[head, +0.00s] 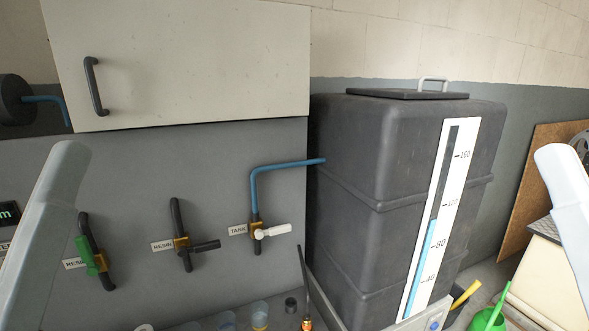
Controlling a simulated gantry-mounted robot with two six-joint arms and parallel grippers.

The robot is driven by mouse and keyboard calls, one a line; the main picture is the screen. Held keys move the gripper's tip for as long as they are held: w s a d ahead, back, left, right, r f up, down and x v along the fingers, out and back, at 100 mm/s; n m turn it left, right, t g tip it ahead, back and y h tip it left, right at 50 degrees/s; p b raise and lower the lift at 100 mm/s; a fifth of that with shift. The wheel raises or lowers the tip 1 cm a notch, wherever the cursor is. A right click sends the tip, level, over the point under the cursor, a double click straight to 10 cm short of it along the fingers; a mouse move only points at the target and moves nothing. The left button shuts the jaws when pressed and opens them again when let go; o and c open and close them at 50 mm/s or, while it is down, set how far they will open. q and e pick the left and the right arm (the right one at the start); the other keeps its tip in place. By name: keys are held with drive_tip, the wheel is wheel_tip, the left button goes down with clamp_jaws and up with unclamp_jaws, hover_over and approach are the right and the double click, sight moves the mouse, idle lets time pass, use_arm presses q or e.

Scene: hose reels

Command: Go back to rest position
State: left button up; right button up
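Only the head view is given. A pale grey link of my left arm rises from the bottom left edge, and a pale grey link of my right arm comes in at the right edge. Neither gripper shows, so I cannot see their fingers or whether they hold anything.
A dark tank (345,150) with a level gauge (441,210) stands right of centre. Valves labelled RESIN (182,243) and TANK (257,230) are on the grey wall panel. A cabinet (190,60) hangs above. Small cups (260,314) and a green can (488,321) are low down.

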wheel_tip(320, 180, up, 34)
drive_tip(key=p, duration=3)
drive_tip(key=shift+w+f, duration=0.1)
